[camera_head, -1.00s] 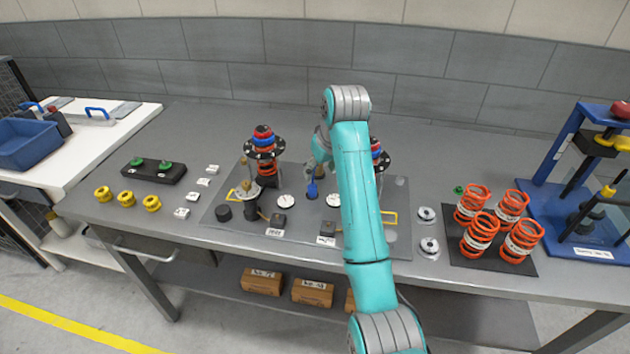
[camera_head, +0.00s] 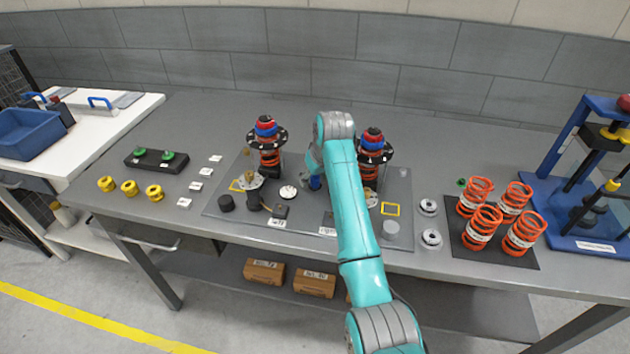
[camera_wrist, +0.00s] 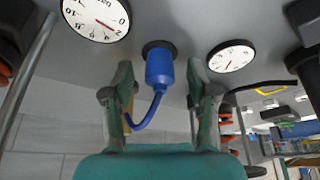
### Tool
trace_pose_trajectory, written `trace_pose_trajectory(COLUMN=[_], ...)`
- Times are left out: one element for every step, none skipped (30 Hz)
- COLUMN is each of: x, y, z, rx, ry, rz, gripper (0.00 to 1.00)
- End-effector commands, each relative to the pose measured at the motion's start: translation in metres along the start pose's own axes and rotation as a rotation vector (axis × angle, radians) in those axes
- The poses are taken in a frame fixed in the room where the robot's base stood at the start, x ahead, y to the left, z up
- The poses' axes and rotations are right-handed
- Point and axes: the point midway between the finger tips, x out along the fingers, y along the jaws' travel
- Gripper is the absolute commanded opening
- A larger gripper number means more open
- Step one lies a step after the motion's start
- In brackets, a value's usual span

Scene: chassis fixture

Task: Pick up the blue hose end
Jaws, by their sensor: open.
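The blue hose end (camera_wrist: 159,68) is a short blue cylinder joined to a dark round fitting in the panel (camera_wrist: 190,25). A thin blue hose curves from it toward the left finger. My gripper (camera_wrist: 161,82) is open, with one finger on each side of the blue hose end and visible gaps between. In the head view the blue hose end (camera_head: 315,183) shows small just left of my teal arm, which hides most of the gripper and part of the panel.
White dial gauges (camera_wrist: 96,16) and (camera_wrist: 231,56) flank the blue hose end. Two spring assemblies (camera_head: 268,150) and (camera_head: 373,155) stand at the panel's back. Orange springs (camera_head: 482,228) are at right, yellow spools (camera_head: 130,188) at left. The bench behind the panel is clear.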

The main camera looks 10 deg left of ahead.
Motion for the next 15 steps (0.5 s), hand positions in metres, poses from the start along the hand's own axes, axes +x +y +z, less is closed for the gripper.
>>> trace_pose_trajectory(x=[0.0007, 0.0008, 0.0008, 0.0007, 0.0007, 0.0006, 0.0006, 0.0006, 0.0006, 0.0005, 0.0005, 0.0005, 0.0005, 0.0005, 0.0005], y=[0.0, 0.0001, 0.0001, 0.0001, 0.0001, 0.0001, 0.0001, 0.0002, 0.0002, 0.0002, 0.0002, 0.0002, 0.0002, 0.0002, 0.0002], z=[-0.0002, -0.0002, -0.0002, -0.0002, -0.0001, -0.0001, -0.0001, -0.0001, -0.0001, -0.0001, -0.0001, 0.0, 0.0, 0.0, 0.0], rx=[0.0, 0.0, 0.0, 0.0, 0.0, 0.0, 0.0, 0.0, 0.0, 0.0, 0.0, 0.0, 0.0, 0.0, 0.0], ry=[0.0, 0.001, 0.001, 0.001, 0.001, 0.001, 0.001, 0.0, 0.0, 0.0, 0.0, 0.0, 0.0, 0.0, 0.0], rz=[0.0, 0.0, 0.0, 0.0, 0.0, 0.0, 0.0, 0.0, 0.0, 0.0, 0.0, 0.0, 0.0, 0.0, 0.0], gripper=[0.59, 0.59, 0.59, 0.59, 0.59, 0.59, 0.51, 0.44, 0.34, 0.26, 0.19, 0.09, 0.01, 0.0, 0.0])
